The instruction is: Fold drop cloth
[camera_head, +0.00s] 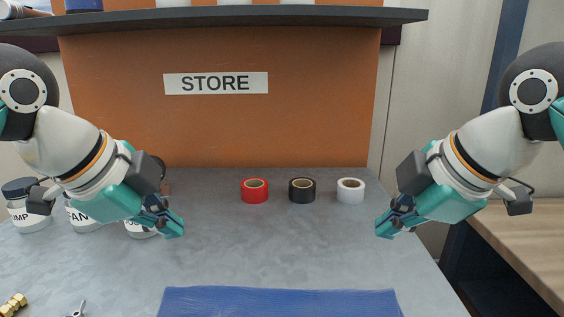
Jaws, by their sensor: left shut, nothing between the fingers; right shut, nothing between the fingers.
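The blue drop cloth (280,302) lies flat on the grey table at the bottom middle of the head view. Its far edge shows, and its near part is cut off by the frame. My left gripper (172,226) is shut and empty, above the table, up and to the left of the cloth. My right gripper (385,228) is shut and empty, above the table's right side, up and to the right of the cloth. Neither gripper touches the cloth.
Red (254,196), black (302,196) and white tape rolls (350,197) stand at the back before an orange STORE panel (120,100). Labelled jars (28,218) stand at left, partly behind my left arm. Brass fittings (14,304) lie front left. The table's middle (280,250) is clear.

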